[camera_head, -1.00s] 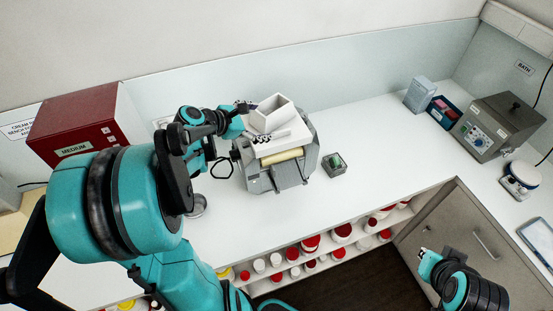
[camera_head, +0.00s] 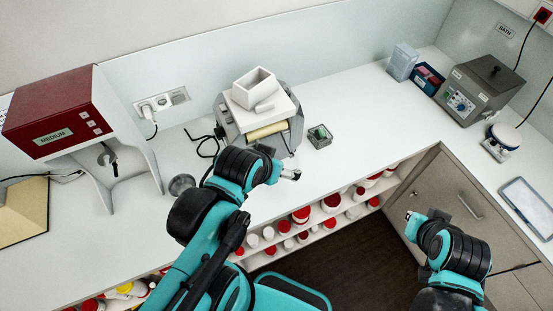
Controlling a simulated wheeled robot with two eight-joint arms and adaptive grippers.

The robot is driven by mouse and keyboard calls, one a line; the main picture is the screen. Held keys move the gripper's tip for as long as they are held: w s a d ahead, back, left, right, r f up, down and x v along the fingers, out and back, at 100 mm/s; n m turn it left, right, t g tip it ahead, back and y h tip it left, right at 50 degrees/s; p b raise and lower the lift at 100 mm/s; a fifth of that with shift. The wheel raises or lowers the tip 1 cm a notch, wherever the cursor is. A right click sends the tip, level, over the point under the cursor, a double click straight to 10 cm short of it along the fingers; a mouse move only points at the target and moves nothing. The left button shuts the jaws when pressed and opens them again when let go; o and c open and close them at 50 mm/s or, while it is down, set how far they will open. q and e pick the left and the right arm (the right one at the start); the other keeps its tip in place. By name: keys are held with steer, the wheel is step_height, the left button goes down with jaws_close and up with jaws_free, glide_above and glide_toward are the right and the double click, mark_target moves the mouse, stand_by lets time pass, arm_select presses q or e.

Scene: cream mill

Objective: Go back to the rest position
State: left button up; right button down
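My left arm reaches up from the bottom. Its gripper (camera_head: 290,174) is in front of the cream mill (camera_head: 262,118), above the counter's front edge. The gripper is small here and I cannot make out a gap between its fingers. The mill is grey with a white hopper (camera_head: 254,88) on top and a pale roller across its front. My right gripper (camera_head: 409,215) is at the lower right, in front of the grey cabinet and apart from it. Its fingers are too small to read.
A red MEDIUM machine (camera_head: 62,110) stands at the left. A small dark tray with a green item (camera_head: 320,136) sits right of the mill. A grey bath (camera_head: 480,88), blue box (camera_head: 427,78) and scale (camera_head: 502,142) stand at the right. Jars fill the shelf below the counter (camera_head: 360,130).

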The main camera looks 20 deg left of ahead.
step_height(320, 180, down, 24)
steer(key=b, duration=2.4)
steer(key=shift+f, duration=0.15)
